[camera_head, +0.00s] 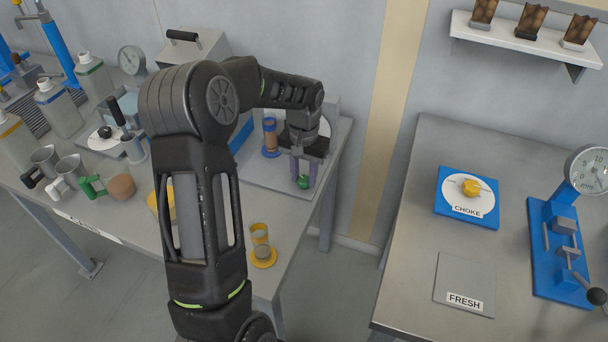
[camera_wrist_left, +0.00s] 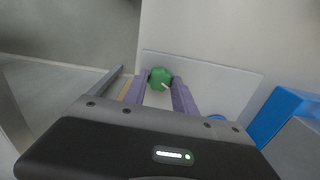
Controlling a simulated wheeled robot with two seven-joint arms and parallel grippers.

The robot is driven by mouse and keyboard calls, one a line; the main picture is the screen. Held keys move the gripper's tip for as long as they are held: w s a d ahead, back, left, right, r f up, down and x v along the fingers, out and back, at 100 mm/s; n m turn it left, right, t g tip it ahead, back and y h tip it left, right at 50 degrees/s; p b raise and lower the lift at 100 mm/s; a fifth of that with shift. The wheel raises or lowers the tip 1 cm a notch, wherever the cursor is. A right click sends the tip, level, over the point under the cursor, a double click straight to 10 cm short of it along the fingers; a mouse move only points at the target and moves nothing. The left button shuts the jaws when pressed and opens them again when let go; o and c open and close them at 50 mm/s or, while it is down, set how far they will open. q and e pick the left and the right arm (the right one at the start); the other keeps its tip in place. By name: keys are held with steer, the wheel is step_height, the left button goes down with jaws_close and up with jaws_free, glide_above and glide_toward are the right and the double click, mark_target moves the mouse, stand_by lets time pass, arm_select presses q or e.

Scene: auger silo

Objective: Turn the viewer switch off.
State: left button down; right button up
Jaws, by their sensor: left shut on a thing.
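My left gripper (camera_head: 303,175) reaches down over the back right part of the left table. Its two purple fingers are shut on a small green knob (camera_head: 304,182), likely the viewer switch, with one finger on each side. In the left wrist view the green knob (camera_wrist_left: 161,77) sits between the fingertips, and a pale pointer mark shows on its right side. The knob is on a light grey plate (camera_wrist_left: 215,77). Much of the device behind the knob is hidden by my arm in the head view. My right gripper is not in view.
An orange-brown and blue cylinder (camera_head: 270,138) stands just left of the gripper. Bottles and mugs crowd the left side. A right table holds a blue CHOKE plate (camera_head: 448,212), a FRESH plate (camera_head: 462,272) and a blue gauge press (camera_head: 556,240).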

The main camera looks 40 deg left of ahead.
mark_target(304, 179)
arm_select(q)
steer(key=m, duration=1.2)
stand_by(0.4)
steer(key=c, duration=1)
jaws_free()
step_height(304, 179, up, 8)
steer(key=shift+f, duration=0.1)
